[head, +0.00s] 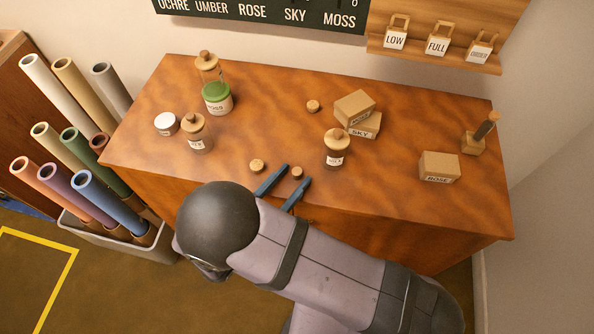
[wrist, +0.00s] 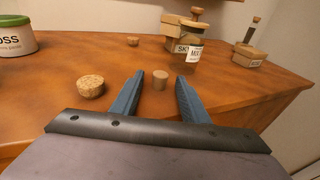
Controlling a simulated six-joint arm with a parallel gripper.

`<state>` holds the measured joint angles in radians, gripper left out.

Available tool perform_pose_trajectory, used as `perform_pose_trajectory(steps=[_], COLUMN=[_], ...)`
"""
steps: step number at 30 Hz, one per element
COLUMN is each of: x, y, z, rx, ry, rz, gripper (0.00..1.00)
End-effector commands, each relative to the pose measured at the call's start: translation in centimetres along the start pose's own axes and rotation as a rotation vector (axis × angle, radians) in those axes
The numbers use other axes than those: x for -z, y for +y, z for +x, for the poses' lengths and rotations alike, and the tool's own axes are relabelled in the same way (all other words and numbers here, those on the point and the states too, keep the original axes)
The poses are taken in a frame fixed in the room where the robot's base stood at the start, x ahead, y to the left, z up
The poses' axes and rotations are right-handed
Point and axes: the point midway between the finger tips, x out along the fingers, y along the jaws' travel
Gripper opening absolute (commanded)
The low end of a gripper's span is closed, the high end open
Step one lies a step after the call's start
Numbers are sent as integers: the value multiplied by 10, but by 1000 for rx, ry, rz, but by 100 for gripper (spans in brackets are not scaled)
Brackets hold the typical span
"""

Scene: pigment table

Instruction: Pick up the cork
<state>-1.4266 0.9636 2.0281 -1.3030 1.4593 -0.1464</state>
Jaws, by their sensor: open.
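A small cork (head: 297,172) stands on the brown table near its front edge. In the wrist view the cork (wrist: 160,81) shows between the two blue fingertips, with a gap on each side. My gripper (head: 297,174) is open and holds nothing. A wider, speckled cork (head: 257,166) stands just left of my gripper, outside the fingers; it also shows in the wrist view (wrist: 91,87). Another cork (head: 313,106) lies farther back, left of the stacked boxes.
A corked jar (head: 337,158) stands behind and right of my gripper. Cardboard boxes marked MOSS (head: 354,107), SKY (head: 366,125) and ROSE (head: 439,167) are farther right. The middle-left table is clear.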

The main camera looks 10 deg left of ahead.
Motion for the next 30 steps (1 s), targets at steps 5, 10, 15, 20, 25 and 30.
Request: perform_pose_trajectory(steps=[5, 10, 15, 20, 25, 30], x=[0, 0, 0, 0, 0, -4], y=[0, 0, 0, 0, 0, 0], z=[0, 0, 0, 0, 0, -1], rx=[0, 0, 0, 0, 0, 0], ry=[0, 0, 0, 0, 0, 0], rz=[0, 0, 0, 0, 0, 1], gripper=[5, 0, 0, 0, 0, 0])
